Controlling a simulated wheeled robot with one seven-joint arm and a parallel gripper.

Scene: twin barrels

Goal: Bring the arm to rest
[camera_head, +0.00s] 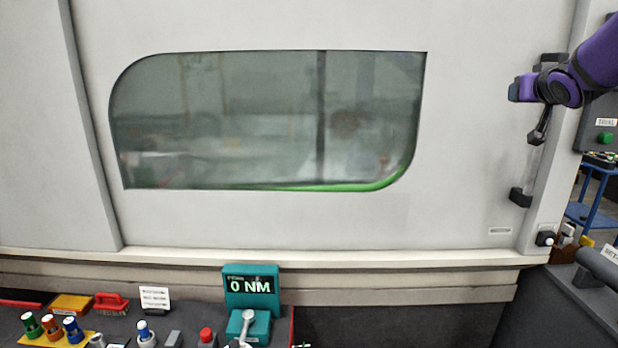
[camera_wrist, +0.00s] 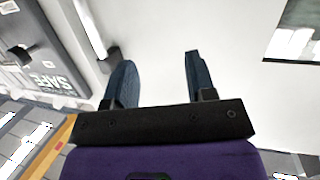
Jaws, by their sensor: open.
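My purple arm (camera_head: 600,55) reaches in from the right edge of the head view, raised in front of the machine door. My gripper (camera_head: 537,138) points down beside the upper part of the long door handle (camera_head: 521,197), partly overlapping it in this view. In the wrist view, my gripper (camera_wrist: 158,75) has two dark blue fingers spread apart, with only pale door surface between them. The handle (camera_wrist: 88,28) shows to the left of the fingers there, with a gap between.
The white door (camera_head: 465,150) with its dark window (camera_head: 265,120) fills the head view and looks closed. Below is a bench with a teal torque display (camera_head: 251,285) reading 0 NM, a red brush (camera_head: 111,303) and colored holders. A blue cart (camera_head: 595,195) stands at right.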

